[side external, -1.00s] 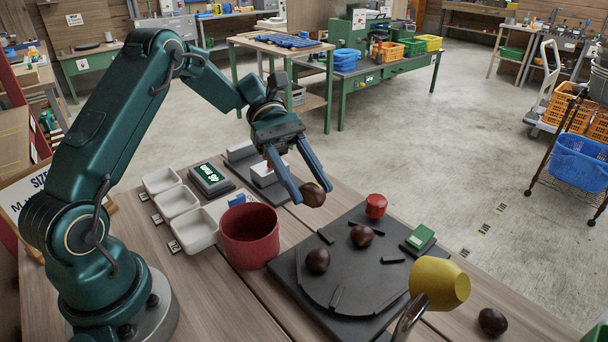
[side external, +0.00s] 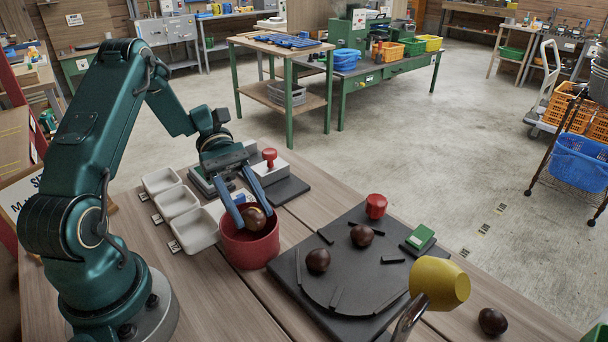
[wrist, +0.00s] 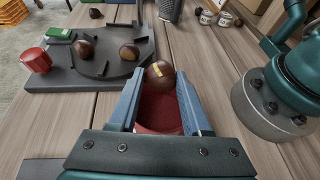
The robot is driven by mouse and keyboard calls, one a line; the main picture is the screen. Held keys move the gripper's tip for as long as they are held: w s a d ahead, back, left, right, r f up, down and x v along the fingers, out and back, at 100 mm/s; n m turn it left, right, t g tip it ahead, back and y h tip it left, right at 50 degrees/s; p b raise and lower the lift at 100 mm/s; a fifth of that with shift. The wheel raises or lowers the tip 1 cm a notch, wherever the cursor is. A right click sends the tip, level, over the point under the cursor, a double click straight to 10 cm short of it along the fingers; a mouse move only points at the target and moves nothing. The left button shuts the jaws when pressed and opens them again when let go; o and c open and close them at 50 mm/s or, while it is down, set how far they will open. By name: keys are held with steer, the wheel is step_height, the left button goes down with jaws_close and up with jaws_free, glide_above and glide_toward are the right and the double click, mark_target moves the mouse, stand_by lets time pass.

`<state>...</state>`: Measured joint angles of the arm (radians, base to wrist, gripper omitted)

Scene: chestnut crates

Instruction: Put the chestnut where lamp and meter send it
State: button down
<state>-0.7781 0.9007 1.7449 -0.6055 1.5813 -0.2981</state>
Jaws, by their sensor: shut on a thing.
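My gripper (side external: 253,212) is shut on a brown chestnut (side external: 255,220), held at the mouth of a red pot (side external: 250,250). In the wrist view the chestnut (wrist: 158,73) sits between the fingertips and shows a yellow mark, with the red pot (wrist: 158,112) below. Three white trays (side external: 196,231) stand in a row left of the pot. The meter (side external: 199,184) is mostly hidden behind my gripper, and its reading cannot be seen. A yellow lamp-like head (side external: 440,282) on a metal stalk stands at the front right; I cannot tell whether it is lit.
A dark board (side external: 345,275) right of the pot carries two chestnuts (side external: 317,260), low bars, a red knob (side external: 376,206) and a green block (side external: 420,237). Another chestnut (side external: 492,321) lies on the table at front right. A white device with a red button (side external: 270,156) stands behind my gripper.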

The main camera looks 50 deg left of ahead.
steer(key=shift+f, duration=0.45)
steer(key=shift+c, duration=1.4)
jaws_free()
steer(key=shift+a, duration=0.1)
steer(key=shift+v, duration=2.55)
